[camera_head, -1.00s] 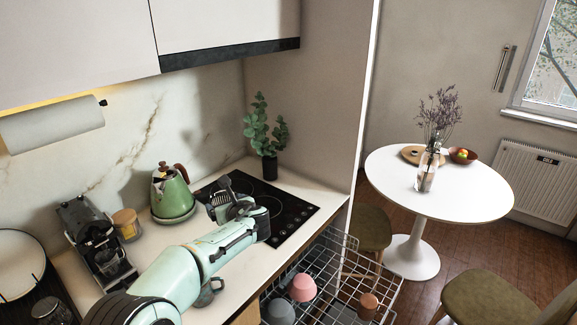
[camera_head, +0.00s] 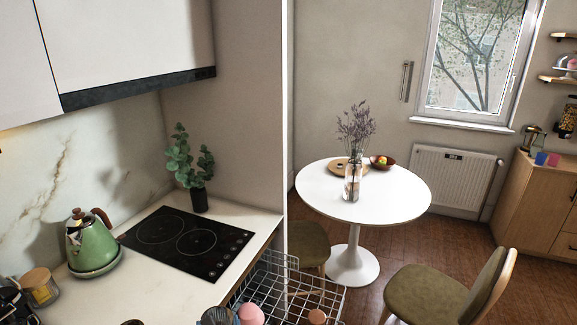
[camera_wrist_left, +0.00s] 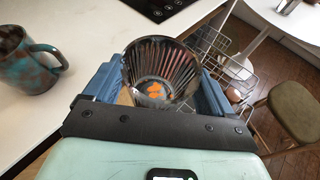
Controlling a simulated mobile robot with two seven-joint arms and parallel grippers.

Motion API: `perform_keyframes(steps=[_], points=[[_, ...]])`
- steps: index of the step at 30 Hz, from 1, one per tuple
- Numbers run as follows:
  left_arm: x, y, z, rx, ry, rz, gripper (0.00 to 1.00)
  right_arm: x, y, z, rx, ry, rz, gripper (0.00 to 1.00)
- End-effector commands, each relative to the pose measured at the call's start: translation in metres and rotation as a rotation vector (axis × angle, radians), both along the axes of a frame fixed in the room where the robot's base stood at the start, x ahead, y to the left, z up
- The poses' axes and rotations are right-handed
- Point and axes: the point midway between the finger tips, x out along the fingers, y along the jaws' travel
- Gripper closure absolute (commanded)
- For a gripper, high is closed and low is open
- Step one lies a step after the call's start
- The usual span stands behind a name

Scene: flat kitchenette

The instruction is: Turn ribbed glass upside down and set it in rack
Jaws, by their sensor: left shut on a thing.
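The ribbed glass (camera_wrist_left: 183,62) is between the two blue fingers of my left gripper (camera_wrist_left: 160,88) in the left wrist view, and the gripper is shut on it. Its ribbed wall surrounds a narrower round end with an orange patch. The glass is off the counter, close to the rack (camera_wrist_left: 214,42). In the head view a ribbed round top (camera_head: 220,317), seemingly this glass, shows at the bottom edge, cut off. The wire rack (camera_head: 283,273) is pulled out beside the counter, with a pink item (camera_head: 250,315) and a brown item (camera_head: 317,317) in it. My right gripper is out of view.
A blue-brown mug (camera_wrist_left: 28,65) stands on the counter left of my gripper. A green kettle (camera_head: 90,243), a jar (camera_head: 40,287), the hob (camera_head: 188,242) and a potted plant (camera_head: 198,200) are on the counter. Chairs (camera_head: 436,292) and a round table (camera_head: 395,190) stand beyond the rack.

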Motion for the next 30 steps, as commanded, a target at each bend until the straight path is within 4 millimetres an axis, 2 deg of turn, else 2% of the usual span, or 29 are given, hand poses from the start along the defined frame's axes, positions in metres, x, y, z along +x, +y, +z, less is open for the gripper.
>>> perform_keyframes(steps=[12,16,25,30], points=[[0.0007,-0.0004,0.0016,0.541,0.187,-0.238,0.55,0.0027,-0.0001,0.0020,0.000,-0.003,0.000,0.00],[0.0007,-0.0001,0.0013,0.612,0.213,-0.268,0.55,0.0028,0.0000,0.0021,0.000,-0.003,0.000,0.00],[0.0008,0.0000,0.0012,0.632,0.219,-0.277,0.55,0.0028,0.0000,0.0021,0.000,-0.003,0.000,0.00],[0.0008,-0.0004,0.0015,0.821,0.277,-0.363,0.55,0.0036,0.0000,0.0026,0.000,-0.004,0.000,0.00]])
